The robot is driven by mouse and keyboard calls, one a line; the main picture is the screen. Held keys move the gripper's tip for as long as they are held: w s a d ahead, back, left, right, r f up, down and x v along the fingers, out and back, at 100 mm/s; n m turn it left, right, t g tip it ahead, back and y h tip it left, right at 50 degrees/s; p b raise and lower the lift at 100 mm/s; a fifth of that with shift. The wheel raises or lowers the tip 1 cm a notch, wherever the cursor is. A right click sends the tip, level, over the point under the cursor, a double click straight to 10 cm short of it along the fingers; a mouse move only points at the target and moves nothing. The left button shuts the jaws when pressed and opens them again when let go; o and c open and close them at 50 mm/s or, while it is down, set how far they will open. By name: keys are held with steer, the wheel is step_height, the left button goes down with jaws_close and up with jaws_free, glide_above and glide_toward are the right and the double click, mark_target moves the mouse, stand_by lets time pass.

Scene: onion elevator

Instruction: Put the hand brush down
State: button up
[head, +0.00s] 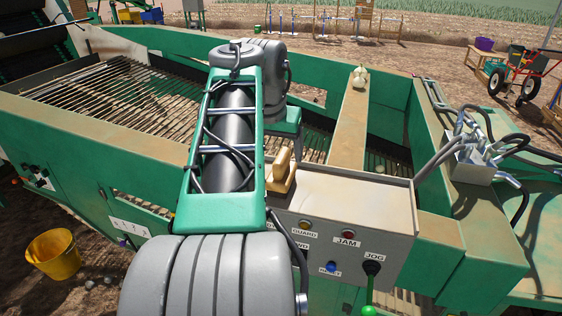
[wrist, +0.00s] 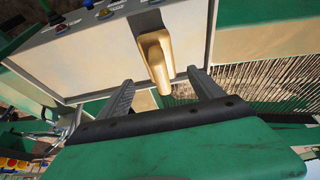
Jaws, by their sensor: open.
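The hand brush (head: 281,172), tan with a raised handle, rests on top of the grey control box (head: 335,192), at its left end in the head view. In the wrist view the brush (wrist: 154,58) lies on the pale box top, its handle end pointing toward my gripper. My gripper (wrist: 160,77) is open in the wrist view, one finger on each side of the handle end, with gaps visible on both sides. In the head view my arm hides most of the gripper.
The control box front carries buttons and a jog lever (head: 372,268). A pale onion-like object (head: 359,78) sits on the wooden-topped beam behind. Slatted conveyor bars (head: 130,95) lie left. A yellow bucket (head: 53,254) stands on the ground at left. Grey hoses (head: 470,130) are at right.

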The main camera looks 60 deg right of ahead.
steer(key=p+v, duration=0.1)
steer(key=v, duration=0.4)
steer(key=w+a+f+n+t+y, duration=0.1)
steer(key=w+a+f+n, duration=0.35)
steer(key=w+a, duration=0.25)
steer(key=w+a+f+n+t, duration=0.1)
steer(key=w+a+f+n, duration=0.2)
steer(key=w+a+f, duration=0.4)
steer(key=a+f+n+y, duration=0.1)
steer(key=a+f+n, duration=0.3)
steer(key=a, duration=0.8)
steer(key=a+f+n+y, duration=0.2)
steer(key=a+f+n, duration=0.3)
steer(key=a, duration=0.8)
steer(key=shift+s+f+t+y, duration=0.3)
steer(key=shift+f, duration=0.45)
